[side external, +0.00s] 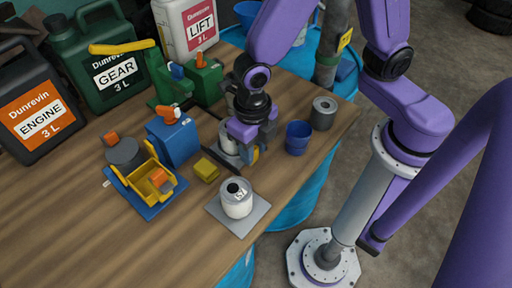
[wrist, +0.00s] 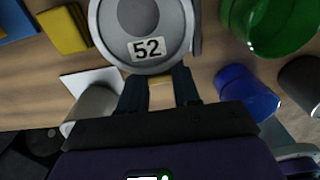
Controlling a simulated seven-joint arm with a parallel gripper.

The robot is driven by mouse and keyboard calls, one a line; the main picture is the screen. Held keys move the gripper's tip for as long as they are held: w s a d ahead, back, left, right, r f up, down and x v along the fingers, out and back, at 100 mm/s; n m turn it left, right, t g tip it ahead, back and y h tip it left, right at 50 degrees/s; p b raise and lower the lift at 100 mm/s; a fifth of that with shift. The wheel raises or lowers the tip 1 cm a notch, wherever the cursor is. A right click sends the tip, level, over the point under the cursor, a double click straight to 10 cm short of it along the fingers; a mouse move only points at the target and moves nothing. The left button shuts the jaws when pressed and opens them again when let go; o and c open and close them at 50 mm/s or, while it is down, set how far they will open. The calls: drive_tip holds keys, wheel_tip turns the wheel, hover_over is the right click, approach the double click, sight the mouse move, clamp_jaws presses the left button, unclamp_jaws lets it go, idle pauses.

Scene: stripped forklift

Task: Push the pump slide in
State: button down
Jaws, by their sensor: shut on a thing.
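My gripper (side external: 252,146) points down at a grey round body (side external: 228,139) on the wooden table. In the wrist view this body (wrist: 145,50) has a round top with a white label reading 52. My gripper's two dark fingers (wrist: 160,91) are beside its near edge, with a small yellow-tan piece (wrist: 160,87) between them. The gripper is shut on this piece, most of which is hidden. I cannot tell for certain which part is the pump slide. A white cylinder (side external: 237,203) with a number label stands on a grey plate (side external: 263,211) at the table's front.
A blue cup (side external: 298,138) and a grey cylinder (side external: 323,113) stand right of my gripper. Left are a yellow block (side external: 206,169), a blue box (side external: 174,142) and a yellow-and-blue fixture (side external: 146,190). Green parts (side external: 204,82) and large jugs (side external: 98,58) stand behind. The front left table is clear.

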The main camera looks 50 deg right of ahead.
sight(222, 127)
drive_tip(key=w, duration=0.9)
drive_tip(key=shift+w, duration=0.1)
drive_tip(key=c, duration=0.8)
unclamp_jaws()
drive_tip(key=shift+r, duration=0.1)
wheel_tip(222, 127, up, 17)
drive_tip(key=shift+r, duration=0.15)
